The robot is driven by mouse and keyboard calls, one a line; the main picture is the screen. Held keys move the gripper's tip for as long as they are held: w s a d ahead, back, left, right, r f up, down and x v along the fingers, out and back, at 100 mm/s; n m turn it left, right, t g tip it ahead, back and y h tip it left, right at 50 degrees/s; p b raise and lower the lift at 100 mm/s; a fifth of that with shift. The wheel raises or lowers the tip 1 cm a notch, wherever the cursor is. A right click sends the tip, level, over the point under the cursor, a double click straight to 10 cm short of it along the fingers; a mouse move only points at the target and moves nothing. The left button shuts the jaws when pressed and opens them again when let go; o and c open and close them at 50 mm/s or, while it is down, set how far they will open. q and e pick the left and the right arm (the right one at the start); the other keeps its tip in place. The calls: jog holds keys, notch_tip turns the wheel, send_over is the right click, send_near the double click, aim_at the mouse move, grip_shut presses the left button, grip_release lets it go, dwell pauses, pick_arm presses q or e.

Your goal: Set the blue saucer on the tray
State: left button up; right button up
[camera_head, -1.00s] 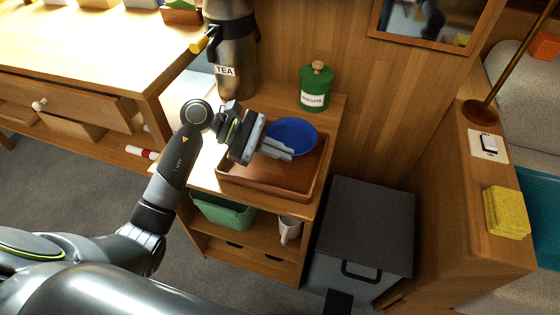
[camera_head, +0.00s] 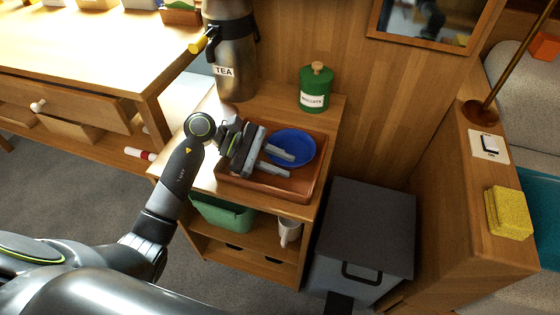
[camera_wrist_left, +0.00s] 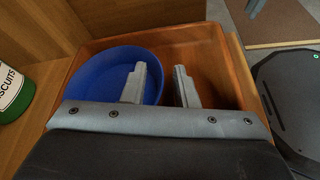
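The blue saucer (camera_head: 300,142) lies in the brown wooden tray (camera_head: 312,188) on top of a small cabinet, toward the tray's back. It also shows in the left wrist view (camera_wrist_left: 95,77), inside the tray's walls (camera_wrist_left: 215,35). My left gripper (camera_head: 283,164) is open, its fingers apart, over the tray by the saucer's near left edge. In the left wrist view my left gripper (camera_wrist_left: 160,88) has one finger overlapping the saucer's rim and the other over bare tray; I cannot tell if it touches. My right gripper is not in view.
A green biscuits tin (camera_head: 315,90) and a steel tea urn (camera_head: 232,55) stand behind the tray. A lidded grey bin (camera_head: 362,225) is to the right. A green tub (camera_head: 222,213) and white mug (camera_head: 289,231) sit on the shelf below.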

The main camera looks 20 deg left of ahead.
pick_arm(q)
jog(key=shift+r, duration=0.15)
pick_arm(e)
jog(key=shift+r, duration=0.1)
pick_arm(q)
jog(key=v, duration=1)
jog(key=shift+a, duration=0.35)
jog(key=shift+s+a+r, duration=0.1)
jog(key=shift+a+r, duration=0.2)
jog(key=shift+a, duration=0.3)
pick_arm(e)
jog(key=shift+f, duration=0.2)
